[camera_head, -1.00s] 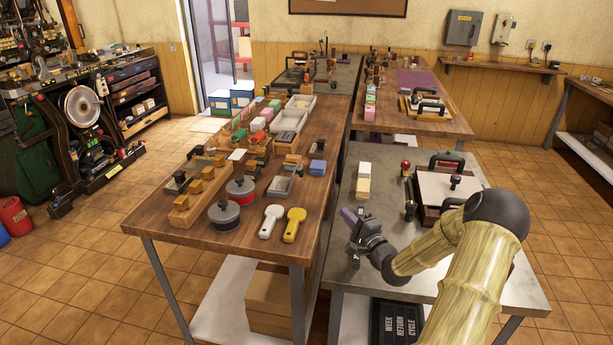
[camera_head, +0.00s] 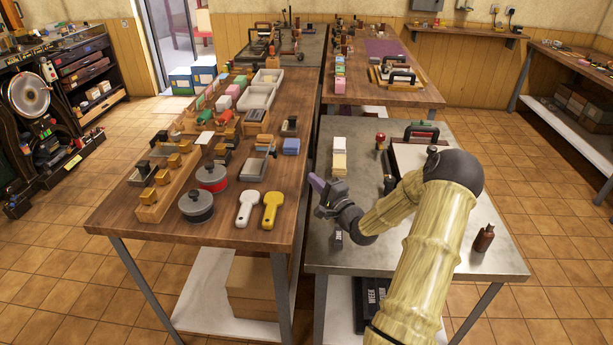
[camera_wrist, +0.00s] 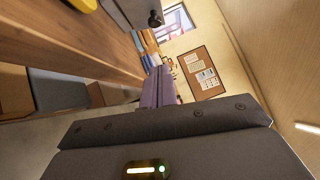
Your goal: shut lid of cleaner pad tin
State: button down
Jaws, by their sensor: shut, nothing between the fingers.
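A flat grey rectangular tin (camera_head: 256,168) lies on the wooden table, left of my gripper, with a raised edge or lid on its far side. It looks like the cleaner pad tin, but it is small here and I cannot be sure. My gripper (camera_head: 317,184) has purple fingers and hangs over the left edge of the grey metal table, right of the tin and apart from it. In the wrist view the purple fingers (camera_wrist: 158,88) are together and empty. A grey box with a black knob (camera_wrist: 133,12) shows at the top there; I cannot tell which object it is.
A white brush (camera_head: 248,207) and a yellow brush (camera_head: 271,209) lie near the wooden table's front, beside a red round pot (camera_head: 212,177) and a grey round pot (camera_head: 196,206). A brown bottle (camera_head: 484,238) stands on the metal table.

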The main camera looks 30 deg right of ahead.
jog(key=w, duration=0.3)
jog(key=w+a+r, duration=0.1)
jog(key=w, duration=0.1)
jog(key=w+p, duration=0.1)
jog(key=w, duration=0.2)
jog(key=shift+w+a+r, duration=0.15)
jog(key=shift+w+r, duration=0.05)
jog(key=shift+w, duration=0.15)
jog(key=w+a, duration=0.2)
jog(key=a, duration=0.1)
jog(key=shift+r, duration=0.4)
jog(key=shift+d, duration=0.1)
jog(key=shift+w+d+r+p, duration=0.1)
jog(key=shift+d+r+p, duration=0.1)
jog(key=shift+p, duration=0.25)
